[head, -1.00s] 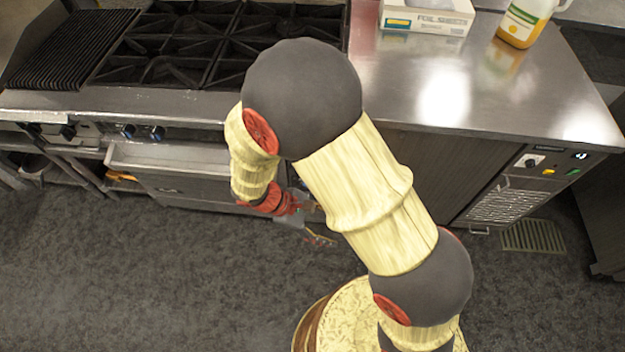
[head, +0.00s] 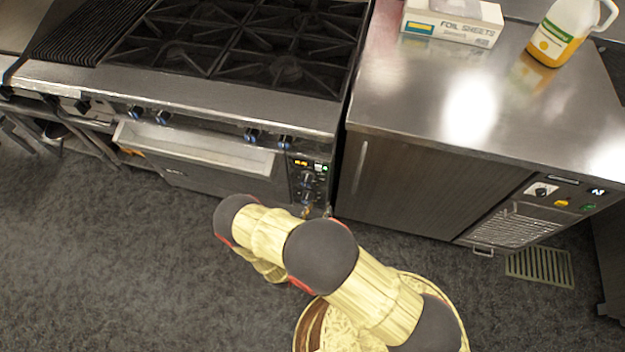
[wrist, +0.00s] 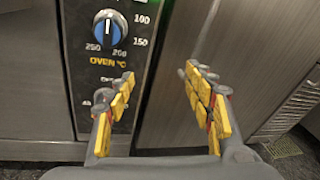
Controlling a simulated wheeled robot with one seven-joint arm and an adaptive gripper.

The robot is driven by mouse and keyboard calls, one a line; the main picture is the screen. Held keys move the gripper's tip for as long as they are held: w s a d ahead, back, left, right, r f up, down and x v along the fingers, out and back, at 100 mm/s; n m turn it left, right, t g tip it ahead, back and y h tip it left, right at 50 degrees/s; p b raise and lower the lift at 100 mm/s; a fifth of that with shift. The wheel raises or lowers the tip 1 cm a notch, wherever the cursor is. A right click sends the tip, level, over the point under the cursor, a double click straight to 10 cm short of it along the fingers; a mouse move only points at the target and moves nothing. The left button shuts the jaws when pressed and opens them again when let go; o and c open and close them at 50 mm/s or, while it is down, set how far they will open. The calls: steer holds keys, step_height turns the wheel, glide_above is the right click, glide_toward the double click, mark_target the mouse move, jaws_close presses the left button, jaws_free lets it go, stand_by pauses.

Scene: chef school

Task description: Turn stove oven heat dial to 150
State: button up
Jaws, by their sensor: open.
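The stove's oven heat dial (wrist: 105,32) is a round knob with a blue face at the upper left of the wrist view. Its white mark appears to point roughly upward, away from the 150 printed at its lower right. The black control panel (head: 293,178) that carries it is at the stove's right front corner in the head view. My gripper (wrist: 160,85) is open and empty. Its yellow-padded fingers are below and right of the dial, apart from it; the left finger overlaps the lower panel. In the head view my arm mostly hides the gripper.
A wood-fronted cabinet (head: 420,185) with a steel top stands right of the stove. The oven handle ledge (head: 195,148) sticks out left of the panel. The grey floor at left is clear.

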mark_target(305, 186)
steer(key=w+a+t+y, duration=0.1)
steer(key=a, duration=0.1)
steer(key=w+a+r+n+y, duration=0.1)
steer(key=w+a, duration=0.1)
steer(key=w+a+r+n+t, duration=0.1)
steer(key=a, duration=0.1)
steer(key=shift+w+r+t+y, duration=0.2)
steer(key=shift+t+y, duration=0.1)
steer(key=shift+y, duration=0.1)
steer(key=b+x, duration=0.1)
steer(key=x, duration=0.6)
steer(key=shift+w+d+b, duration=0.1)
steer(key=shift+w+b, duration=0.1)
steer(key=shift+b, duration=0.1)
steer(key=shift+c, duration=1.2)
steer(key=c, duration=0.9)
